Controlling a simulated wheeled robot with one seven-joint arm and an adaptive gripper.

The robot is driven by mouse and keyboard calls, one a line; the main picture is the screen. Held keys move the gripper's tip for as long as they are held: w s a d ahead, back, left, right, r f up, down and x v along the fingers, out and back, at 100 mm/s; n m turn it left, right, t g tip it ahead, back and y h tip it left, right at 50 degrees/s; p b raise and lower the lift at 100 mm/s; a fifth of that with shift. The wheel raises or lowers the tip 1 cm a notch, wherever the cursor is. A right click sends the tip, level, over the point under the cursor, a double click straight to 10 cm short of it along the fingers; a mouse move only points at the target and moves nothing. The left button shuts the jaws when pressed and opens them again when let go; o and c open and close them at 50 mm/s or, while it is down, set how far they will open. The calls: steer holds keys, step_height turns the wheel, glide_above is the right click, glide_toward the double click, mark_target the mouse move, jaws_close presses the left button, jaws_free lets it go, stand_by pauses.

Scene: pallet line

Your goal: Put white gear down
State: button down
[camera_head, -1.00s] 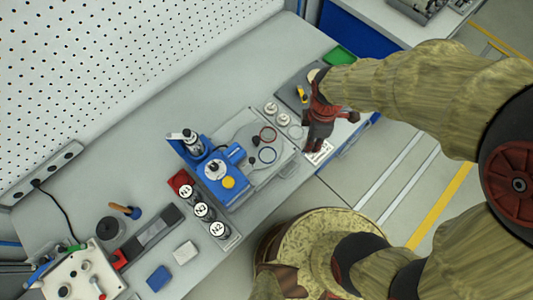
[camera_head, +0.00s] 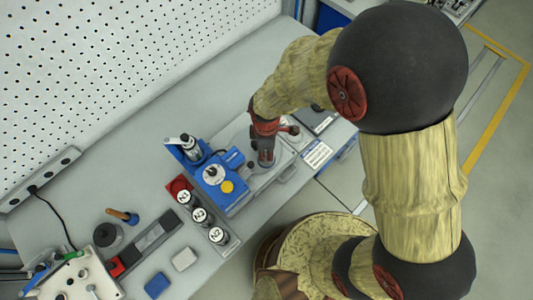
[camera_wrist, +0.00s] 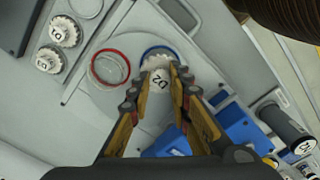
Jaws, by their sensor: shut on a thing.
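My gripper (camera_head: 266,156) is over the grey plate of the blue fixture in the head view, pointing down. In the wrist view my gripper (camera_wrist: 158,88) has its two yellow-and-black fingers closed on a white gear (camera_wrist: 159,76) with a dark marking on its top. The gear overlaps the blue ring (camera_wrist: 157,50). I cannot tell whether it touches the plate. The red ring (camera_wrist: 109,68) lies empty to the left. The held gear is hidden behind my gripper in the head view.
Other white gears (camera_wrist: 65,31) stand in holders at the upper left of the wrist view. The blue fixture (camera_head: 215,175) is close beside my gripper. A pegboard (camera_head: 100,70) borders the bench.

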steer(key=shift+f, duration=1.4)
steer(key=shift+f, duration=0.1)
steer(key=c, duration=1.6)
jaws_free()
steer(key=shift+c, duration=0.2)
step_height(320, 180, up, 12)
steer(key=shift+p, duration=0.45)
steer(key=shift+r, duration=0.2)
steer(key=d+r+m+t, duration=0.2)
steer(key=d+r+m, duration=0.6)
steer(key=d+r, duration=0.5)
steer(key=s+d+r+m+t, duration=0.3)
steer(key=s+d+r+m, duration=0.4)
steer(key=d+r+m, duration=0.2)
steer(key=shift+s+d+r+m+t, duration=0.3)
steer(key=shift+d+r+m, duration=0.1)
steer(key=shift+r+m, duration=0.55)
